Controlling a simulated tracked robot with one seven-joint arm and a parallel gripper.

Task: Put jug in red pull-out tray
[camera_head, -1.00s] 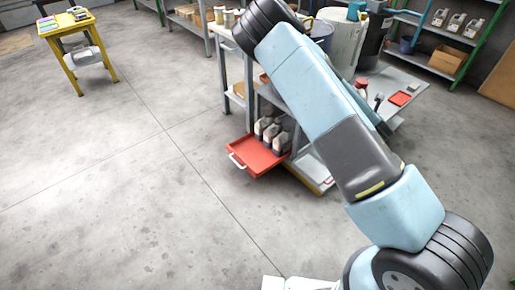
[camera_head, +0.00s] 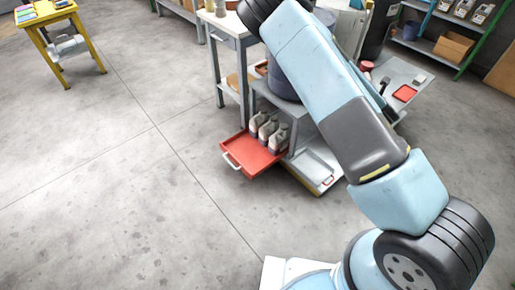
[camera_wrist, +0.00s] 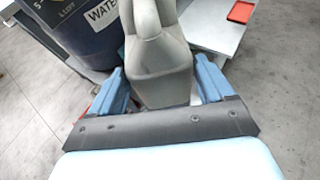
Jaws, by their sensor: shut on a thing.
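In the wrist view my gripper (camera_wrist: 160,92) is shut on a grey jug (camera_wrist: 161,65), with one blue finger on each side of it. The held jug's lower end is hidden behind the gripper's body. In the head view my arm hides the gripper and the held jug. The red pull-out tray (camera_head: 239,151) sticks out to the left, low on the grey rack, with a white handle at its front. Several grey jugs (camera_head: 267,130) stand in its rear part, and its front part is bare.
A dark drum with a "WATER" label (camera_wrist: 102,16) is close to the held jug. A grey pull-out tray (camera_head: 318,166) is right of the red one. A white table (camera_head: 234,30) stands behind. Floor left of the red tray is clear.

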